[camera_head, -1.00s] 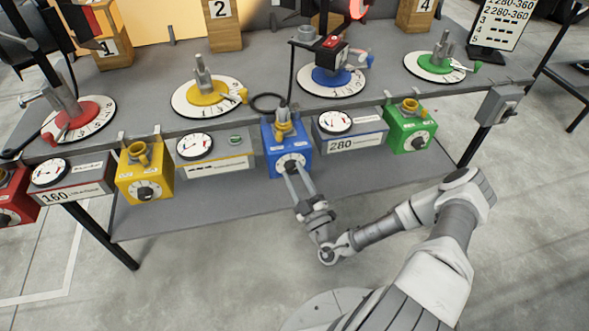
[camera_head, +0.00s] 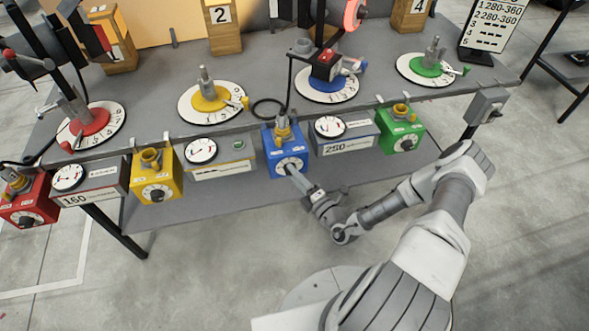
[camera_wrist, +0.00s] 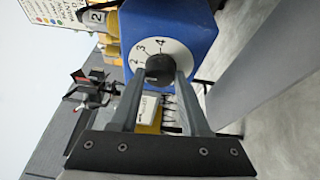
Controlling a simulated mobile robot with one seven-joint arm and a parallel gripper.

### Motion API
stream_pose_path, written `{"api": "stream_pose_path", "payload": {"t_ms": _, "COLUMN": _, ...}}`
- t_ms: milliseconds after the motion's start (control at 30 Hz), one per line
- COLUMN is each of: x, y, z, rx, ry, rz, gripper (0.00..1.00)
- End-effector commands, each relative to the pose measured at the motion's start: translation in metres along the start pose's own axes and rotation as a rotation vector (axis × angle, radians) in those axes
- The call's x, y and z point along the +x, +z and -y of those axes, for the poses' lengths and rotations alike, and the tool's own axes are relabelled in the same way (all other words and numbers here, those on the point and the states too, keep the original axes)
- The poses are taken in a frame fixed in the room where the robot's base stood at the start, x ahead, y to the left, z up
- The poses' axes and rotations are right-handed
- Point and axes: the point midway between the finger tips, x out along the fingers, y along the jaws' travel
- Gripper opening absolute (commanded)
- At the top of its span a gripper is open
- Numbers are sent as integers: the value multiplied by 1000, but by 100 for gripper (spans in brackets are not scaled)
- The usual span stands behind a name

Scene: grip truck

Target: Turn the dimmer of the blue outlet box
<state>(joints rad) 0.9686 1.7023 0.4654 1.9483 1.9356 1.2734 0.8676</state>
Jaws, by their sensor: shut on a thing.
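The blue outlet box (camera_head: 271,146) hangs on the front edge of the table. On its front is a white dial with a black dimmer knob at its centre. In the wrist view the blue box (camera_wrist: 198,35) fills the top, and the black knob (camera_wrist: 159,70) sits over the dial marked 2, 3, 4. My gripper (camera_head: 291,171) reaches the knob from below right. In the wrist view the fingers of my gripper (camera_wrist: 160,78) are shut on the knob, one on each side. The fingertips hide part of the dial.
A meter panel (camera_head: 347,146), apparently reading 250, hangs right of the blue box. The green box (camera_head: 402,140) is beyond it. Left are another meter panel (camera_head: 222,168) and the yellow box (camera_head: 154,187). A lower shelf (camera_head: 235,193) runs below.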

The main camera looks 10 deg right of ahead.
Motion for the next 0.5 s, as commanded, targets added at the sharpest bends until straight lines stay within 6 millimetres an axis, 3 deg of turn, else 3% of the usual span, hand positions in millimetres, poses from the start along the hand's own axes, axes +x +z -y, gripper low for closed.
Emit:
{"api": "stream_pose_path", "payload": {"t_ms": 33, "x": 1, "y": 1, "z": -7, "rx": -43, "ry": -16, "rz": -2, "gripper": 0}}
{"api": "stream_pose_path", "payload": {"t_ms": 500, "x": 1, "y": 0, "z": -11, "rx": -454, "ry": -183, "rz": -25, "gripper": 0}}
